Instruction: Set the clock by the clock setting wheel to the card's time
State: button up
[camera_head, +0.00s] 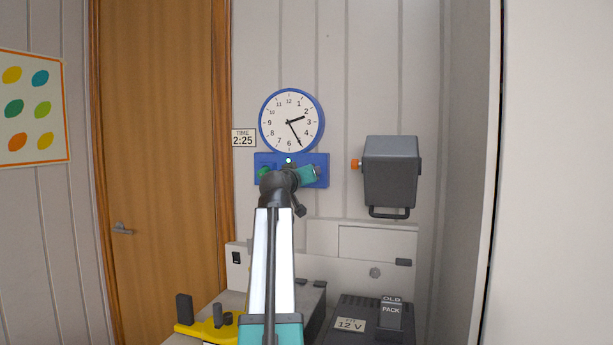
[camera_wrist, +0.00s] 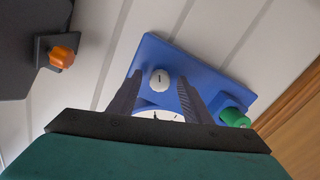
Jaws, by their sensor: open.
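The round wall clock (camera_head: 291,121) has a blue rim and white face. Its short hand points between 2 and 3 and its long hand at 5, about 2:25. The card (camera_head: 243,138) beside it reads "TIME 2:25". Below the clock is a blue panel (camera_head: 262,158), also in the wrist view (camera_wrist: 205,72). My gripper (camera_head: 310,175) is in front of the panel. In the wrist view its open fingers (camera_wrist: 159,79) stand either side of a pale round knob (camera_wrist: 159,82) with a dark mark, likely the setting wheel, with gaps visible. Part of the clock face (camera_wrist: 158,114) shows behind the gripper.
A dark grey box (camera_head: 391,170) with an orange knob (camera_wrist: 62,57) hangs to the right. Equipment, including an "OLD PACK" (camera_head: 391,315), stands below.

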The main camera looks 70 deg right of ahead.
jog(key=a, duration=1.3)
jog(key=shift+s+a, duration=0.15)
jog(key=shift+s, duration=0.25)
dwell(0.3)
